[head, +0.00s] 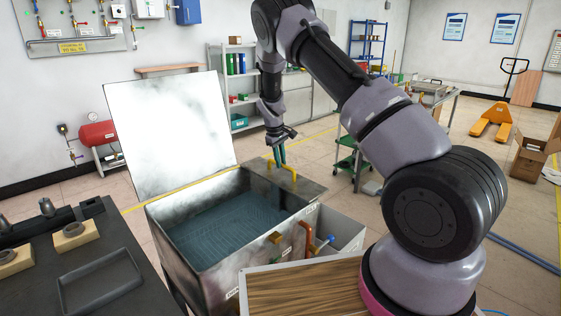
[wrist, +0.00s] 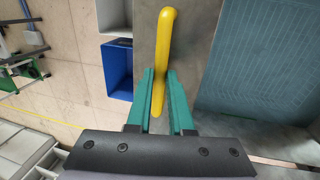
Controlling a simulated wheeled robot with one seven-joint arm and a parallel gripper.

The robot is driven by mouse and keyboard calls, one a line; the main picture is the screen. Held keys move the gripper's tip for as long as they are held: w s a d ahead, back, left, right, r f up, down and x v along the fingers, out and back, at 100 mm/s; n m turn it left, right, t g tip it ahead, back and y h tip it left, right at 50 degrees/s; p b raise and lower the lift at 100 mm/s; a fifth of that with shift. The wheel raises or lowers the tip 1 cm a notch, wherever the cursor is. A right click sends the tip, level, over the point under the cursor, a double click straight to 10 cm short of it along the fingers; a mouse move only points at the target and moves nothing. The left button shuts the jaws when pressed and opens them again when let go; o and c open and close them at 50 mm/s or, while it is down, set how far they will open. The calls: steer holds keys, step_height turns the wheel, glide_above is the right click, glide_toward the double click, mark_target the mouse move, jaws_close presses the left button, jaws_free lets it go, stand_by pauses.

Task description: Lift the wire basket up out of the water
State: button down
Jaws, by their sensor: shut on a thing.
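A metal tank (head: 185,208) with its lid (head: 170,125) open holds blue-green water. The wire basket (head: 228,228) lies under the water and shows only as a faint grid, which also shows in the wrist view (wrist: 262,60). A yellow handle (head: 290,173) stands at the tank's far right rim; how it joins the basket cannot be made out. My gripper (head: 281,155) is above that rim, shut on the yellow handle. In the wrist view the teal fingers (wrist: 161,90) sit on both sides of the yellow bar (wrist: 163,50).
A dark bench (head: 100,275) with a shallow tray and blocks stands at the left front. A wooden-topped surface (head: 310,285) is at the front. A green trolley (head: 350,160) stands behind the tank at right. Above the tank is open room beside the raised lid.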

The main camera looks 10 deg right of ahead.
steer(key=shift+r, duration=0.15)
step_height(320, 180, up, 18)
steer(key=shift+w+r, duration=0.15)
stand_by(0.6)
steer(key=c, duration=0.8)
jaws_free()
steer(key=shift+r, duration=0.1)
step_height(320, 180, up, 10)
steer(key=s+a, duration=0.1)
steer(key=shift+s+a+r, duration=0.2)
steer(key=shift+a, duration=0.2)
